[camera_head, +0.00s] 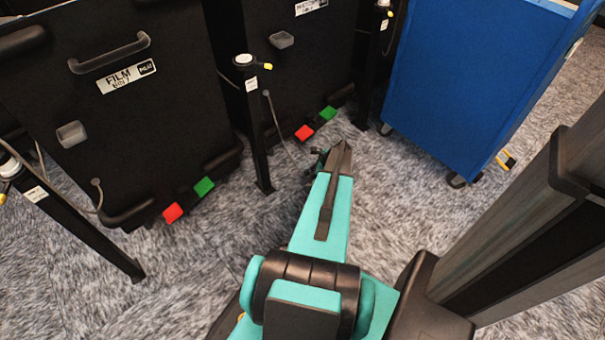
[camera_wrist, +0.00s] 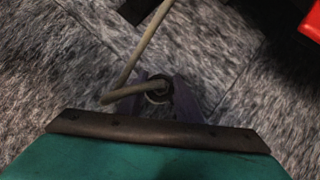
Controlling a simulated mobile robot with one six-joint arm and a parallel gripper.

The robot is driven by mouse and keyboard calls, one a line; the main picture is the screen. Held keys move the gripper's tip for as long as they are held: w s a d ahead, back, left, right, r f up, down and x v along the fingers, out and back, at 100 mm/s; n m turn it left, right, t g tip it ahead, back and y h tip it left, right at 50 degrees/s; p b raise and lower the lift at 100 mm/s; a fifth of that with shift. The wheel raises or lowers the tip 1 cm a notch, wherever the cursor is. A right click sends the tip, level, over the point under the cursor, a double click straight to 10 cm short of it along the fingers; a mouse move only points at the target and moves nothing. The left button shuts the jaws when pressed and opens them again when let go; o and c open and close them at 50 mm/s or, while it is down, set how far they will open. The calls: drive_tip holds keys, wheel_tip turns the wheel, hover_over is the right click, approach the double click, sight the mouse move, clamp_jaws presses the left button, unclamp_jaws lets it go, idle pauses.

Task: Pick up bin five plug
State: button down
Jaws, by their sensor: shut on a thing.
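My gripper (camera_head: 318,160) is low over the carpet, in front of the gap between two black bins, its jaws mostly hidden by my arm in the head view. In the wrist view my gripper (camera_wrist: 160,97) is shut on a round dark plug (camera_wrist: 157,86). A pale cable (camera_wrist: 148,40) bends away from the plug and runs to the top of that picture. In the head view a thin cable (camera_head: 277,124) hangs from near the black post (camera_head: 256,135) toward my gripper. I cannot read a bin number five.
A black bin labelled FILM (camera_head: 125,77) stands at left, with red (camera_head: 172,213) and green (camera_head: 204,187) pedals. Another black bin (camera_head: 308,60) stands behind the post. A blue bin (camera_head: 470,80) is at right. Carpet (camera_head: 395,200) between my arm and the blue bin is clear.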

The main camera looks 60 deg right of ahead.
drive_tip(key=s+p, duration=0.1)
drive_tip(key=s, duration=0.3)
drive_tip(key=s+r+p, duration=0.1)
drive_tip(key=s, duration=0.3)
drive_tip(key=s+p, duration=0.1)
drive_tip(key=s, duration=0.3)
drive_tip(key=shift+s+a+r, duration=0.15)
drive_tip(key=shift+s+a, duration=0.2)
drive_tip(key=shift+s, duration=0.05)
drive_tip(key=shift+r, duration=0.1)
